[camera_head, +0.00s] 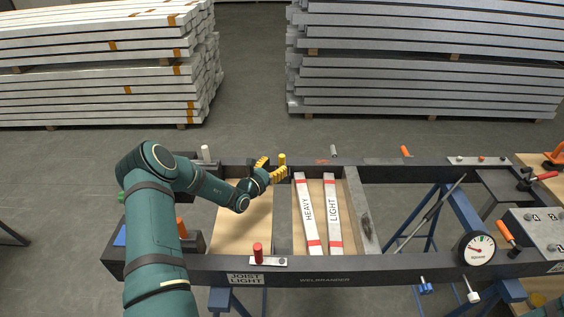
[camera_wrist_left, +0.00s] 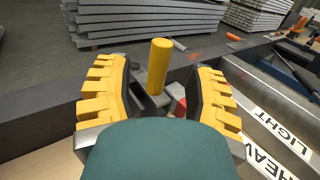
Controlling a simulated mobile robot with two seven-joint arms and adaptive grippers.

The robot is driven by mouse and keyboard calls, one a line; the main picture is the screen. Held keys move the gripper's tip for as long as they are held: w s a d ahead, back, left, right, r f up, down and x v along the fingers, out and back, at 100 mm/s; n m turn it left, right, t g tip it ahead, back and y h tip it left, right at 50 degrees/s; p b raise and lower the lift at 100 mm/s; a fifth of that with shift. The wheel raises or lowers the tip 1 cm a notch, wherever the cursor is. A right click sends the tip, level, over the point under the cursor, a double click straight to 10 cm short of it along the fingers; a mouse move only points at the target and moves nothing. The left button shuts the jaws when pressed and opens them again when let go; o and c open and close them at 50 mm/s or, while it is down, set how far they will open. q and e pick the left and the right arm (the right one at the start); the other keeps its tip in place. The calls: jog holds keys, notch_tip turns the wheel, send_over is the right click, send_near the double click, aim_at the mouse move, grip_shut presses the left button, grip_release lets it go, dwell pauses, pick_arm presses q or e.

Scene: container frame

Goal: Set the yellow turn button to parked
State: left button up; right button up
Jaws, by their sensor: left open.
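The yellow turn button (camera_head: 282,159) is a short upright cylinder on the far rail of the dark frame. In the left wrist view the yellow button (camera_wrist_left: 159,62) stands upright on a small grey mount. My left gripper (camera_head: 271,167) has yellow ribbed fingers and is open at the far rail, close to the button. In the left wrist view the fingers lie to either side of the button with gaps, and I see no contact. The button's base is partly hidden by the gripper. A red part (camera_wrist_left: 179,106) shows beside the mount. My right gripper is out of view.
A red knob (camera_head: 258,252) stands on the near rail by a "JOIST LIGHT" label (camera_head: 245,278). Two white bars (camera_head: 308,222) marked HEAVY and LIGHT lie to the right of my gripper. A gauge (camera_head: 477,248) and control box (camera_head: 540,230) stand at right.

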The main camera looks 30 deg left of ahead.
aim_at(280, 161)
pick_arm(q)
jog(key=shift+w+d+b, duration=0.15)
jog(key=shift+w+b, duration=0.15)
jog(key=shift+w, duration=2)
grip_shut()
